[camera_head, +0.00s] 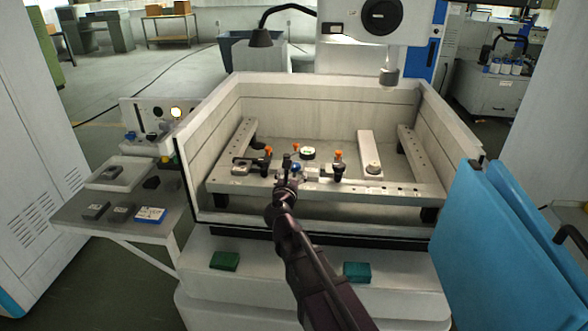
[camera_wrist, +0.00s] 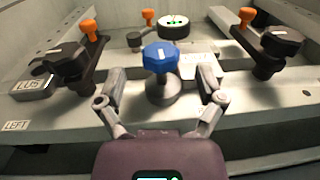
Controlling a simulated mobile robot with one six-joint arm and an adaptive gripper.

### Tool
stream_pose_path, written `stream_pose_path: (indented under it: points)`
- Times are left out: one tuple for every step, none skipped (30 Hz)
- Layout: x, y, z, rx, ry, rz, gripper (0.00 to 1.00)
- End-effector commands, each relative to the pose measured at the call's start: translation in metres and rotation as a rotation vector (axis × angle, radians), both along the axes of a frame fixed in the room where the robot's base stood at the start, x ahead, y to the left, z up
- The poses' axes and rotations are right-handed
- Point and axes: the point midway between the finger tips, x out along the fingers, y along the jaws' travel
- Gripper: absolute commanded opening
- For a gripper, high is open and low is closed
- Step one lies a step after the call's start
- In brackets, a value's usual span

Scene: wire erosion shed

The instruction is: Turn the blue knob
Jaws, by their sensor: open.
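The blue knob (camera_wrist: 160,58) sits on a round grey base in the middle of the wrist view, with a white mark on its top. It also shows small in the head view (camera_head: 296,169), just beyond the gripper. My gripper (camera_wrist: 162,90) is open, with one finger to the left of the knob and one to the right. The fingers look apart from the knob. In the head view my gripper (camera_head: 287,176) reaches over the front rail of the machine tank, and the arm partly hides the fixture there.
Black clamps with orange handles stand left (camera_wrist: 72,62) and right (camera_wrist: 265,45) of the knob. A round gauge with a green display (camera_wrist: 174,25) lies behind it. The tank's wall (camera_head: 330,92) encloses the rail. A blue door (camera_head: 495,245) stands at right.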

Motion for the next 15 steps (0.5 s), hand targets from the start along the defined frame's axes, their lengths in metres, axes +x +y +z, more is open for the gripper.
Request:
stream_pose_path:
  points:
    - [-0.012, -0.001, 0.000, 0.000, 0.000, 0.001, 0.88]
    - [-0.016, 0.000, 0.000, 0.000, 0.000, 0.001, 0.88]
    - [-0.023, 0.001, 0.000, 0.000, 0.000, 0.002, 0.88]
    - [-0.028, 0.002, 0.000, 0.000, 0.000, 0.002, 0.88]
    - [-0.033, 0.002, 0.000, 0.000, 0.000, 0.002, 0.88]
    - [-0.040, 0.003, 0.000, 0.000, 0.000, 0.001, 0.88]
    - [-0.044, 0.003, 0.000, 0.000, 0.000, 0.001, 0.88]
    - [-0.049, 0.004, 0.000, 0.000, 0.000, 0.001, 0.88]
    - [-0.055, 0.005, 0.000, 0.000, 0.000, 0.002, 0.88]
    - [-0.059, 0.005, 0.000, 0.000, 0.000, 0.002, 0.88]
    - [-0.063, 0.005, 0.000, 0.000, 0.000, 0.002, 0.88]
    - [-0.067, 0.006, 0.000, 0.000, 0.000, 0.001, 0.88]
    - [-0.070, 0.006, 0.000, 0.000, 0.000, 0.000, 0.88]
    - [-0.073, 0.007, 0.000, 0.000, 0.000, 0.000, 0.88]
    - [-0.076, 0.007, 0.000, 0.000, 0.000, 0.001, 0.88]
